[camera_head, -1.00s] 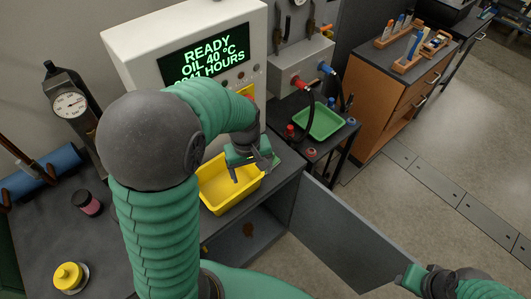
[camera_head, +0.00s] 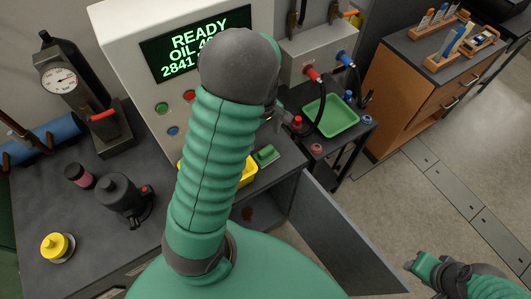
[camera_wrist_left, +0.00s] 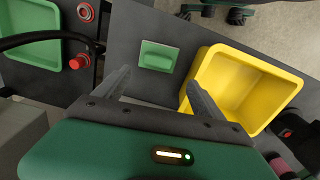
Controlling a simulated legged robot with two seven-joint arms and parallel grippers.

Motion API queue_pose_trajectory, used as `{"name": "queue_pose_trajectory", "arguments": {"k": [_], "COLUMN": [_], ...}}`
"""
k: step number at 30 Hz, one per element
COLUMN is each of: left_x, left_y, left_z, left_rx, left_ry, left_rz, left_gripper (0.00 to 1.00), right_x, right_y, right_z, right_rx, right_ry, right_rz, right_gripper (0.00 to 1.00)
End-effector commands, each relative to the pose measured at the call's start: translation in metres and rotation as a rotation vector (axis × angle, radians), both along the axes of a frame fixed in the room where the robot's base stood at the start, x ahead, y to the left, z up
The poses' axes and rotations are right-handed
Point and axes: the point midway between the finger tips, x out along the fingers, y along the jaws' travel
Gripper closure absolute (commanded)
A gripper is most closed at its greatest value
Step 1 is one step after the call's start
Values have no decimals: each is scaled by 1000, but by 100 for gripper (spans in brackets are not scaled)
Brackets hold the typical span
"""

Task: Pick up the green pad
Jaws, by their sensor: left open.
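The green pad (camera_head: 266,155) is a small block with a raised grip, lying on the dark bench top right of the yellow bin (camera_head: 249,172). In the left wrist view the pad (camera_wrist_left: 157,56) lies flat, apart from the yellow bin (camera_wrist_left: 280,87). My left gripper (camera_wrist_left: 158,80) is open and empty, its two fingers on either side of the pad's line, with the pad beyond the tips. In the head view my left arm hides most of that gripper and part of the bin. My right gripper (camera_head: 424,267) is at the lower right, away from the bench; its jaws are unclear.
A green tray (camera_head: 331,116) stands on the side cart, with hoses and red and blue fittings near it. The machine with a display (camera_head: 170,60) rises behind my left arm. A cabinet door (camera_head: 340,235) hangs open below the bench. A black jack (camera_head: 122,198) stands at left.

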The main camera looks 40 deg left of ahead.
Motion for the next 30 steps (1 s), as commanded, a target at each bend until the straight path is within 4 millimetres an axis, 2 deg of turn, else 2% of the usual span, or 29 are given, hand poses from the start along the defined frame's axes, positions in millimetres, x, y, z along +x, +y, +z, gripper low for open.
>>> {"name": "queue_pose_trajectory", "arguments": {"k": [1,3,8,15,18,23,30], "left_x": [-1,1,0,-2,-1,0,-1], "left_y": [-1,0,1,-4,-4,-4,-4], "left_z": [-14,-26,-42,-83,-89,-89,-89], "left_rx": [-2,-1,-2,-3,-2,-1,-1], "left_ry": [6,4,2,2,0,-1,-1], "left_rz": [2,1,1,0,0,-1,-1], "left_gripper": [20,20,20,20,20,20,50], "right_x": [0,0,0,0,0,0,0], "right_y": [0,0,0,0,0,0,0], "right_z": [-1,-1,1,7,7,6,6], "right_rx": [0,0,0,0,0,0,0], "right_ry": [0,0,0,0,0,0,0], "right_rz": [0,0,-1,0,0,0,0], "right_gripper": [63,63,63,63,63,63,63]}}
